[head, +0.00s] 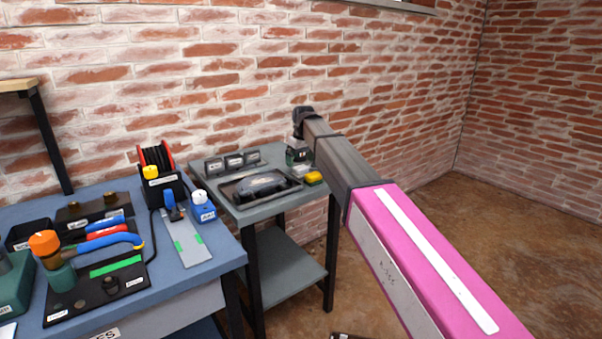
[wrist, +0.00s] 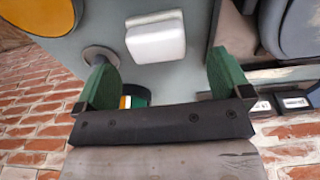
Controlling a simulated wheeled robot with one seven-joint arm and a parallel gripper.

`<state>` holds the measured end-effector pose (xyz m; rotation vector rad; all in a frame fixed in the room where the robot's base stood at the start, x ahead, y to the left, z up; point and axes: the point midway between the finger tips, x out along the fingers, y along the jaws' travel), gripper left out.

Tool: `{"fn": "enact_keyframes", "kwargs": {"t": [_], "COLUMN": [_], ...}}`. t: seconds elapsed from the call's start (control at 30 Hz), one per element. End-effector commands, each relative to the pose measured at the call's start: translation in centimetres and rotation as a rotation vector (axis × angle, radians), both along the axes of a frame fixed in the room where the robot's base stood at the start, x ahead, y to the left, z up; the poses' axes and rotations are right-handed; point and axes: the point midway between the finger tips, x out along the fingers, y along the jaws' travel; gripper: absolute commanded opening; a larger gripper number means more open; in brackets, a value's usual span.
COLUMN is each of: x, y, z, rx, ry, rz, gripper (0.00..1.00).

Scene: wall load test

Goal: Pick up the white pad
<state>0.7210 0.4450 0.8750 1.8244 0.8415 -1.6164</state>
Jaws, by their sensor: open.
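The white pad (wrist: 155,38) is a small block with rounded corners on the grey-green top of the small table. In the wrist view it lies just beyond and between the fingertips of my gripper (wrist: 160,60), with no finger visibly touching it. The green fingers are spread wide and nothing is held between them. In the head view the pad (head: 300,170) is small and pale, beside a yellow pad (head: 313,178) and below the end of my arm. My fingers are hard to make out there.
A black tray (head: 290,189) with a dark rounded device (head: 261,184) lies left of the pads. A low labelled rack (head: 232,163) stands behind, near the brick wall (head: 240,80). A blue bench (head: 212,258) with tools is at left. Brown floor at right is clear.

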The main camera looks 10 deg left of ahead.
Motion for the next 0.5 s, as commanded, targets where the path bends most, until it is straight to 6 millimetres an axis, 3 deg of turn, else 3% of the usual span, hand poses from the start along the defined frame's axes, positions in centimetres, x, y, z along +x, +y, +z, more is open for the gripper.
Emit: {"fn": "enact_keyframes", "kwargs": {"t": [0.3,0.5], "x": [0.2,0.3], "y": [-0.2,-0.1], "z": [-4.1,-4.7], "rx": [-0.001,0.0], "ry": [0.001,0.0], "rz": [0.0,0.0], "gripper": [0.96,0.96]}}
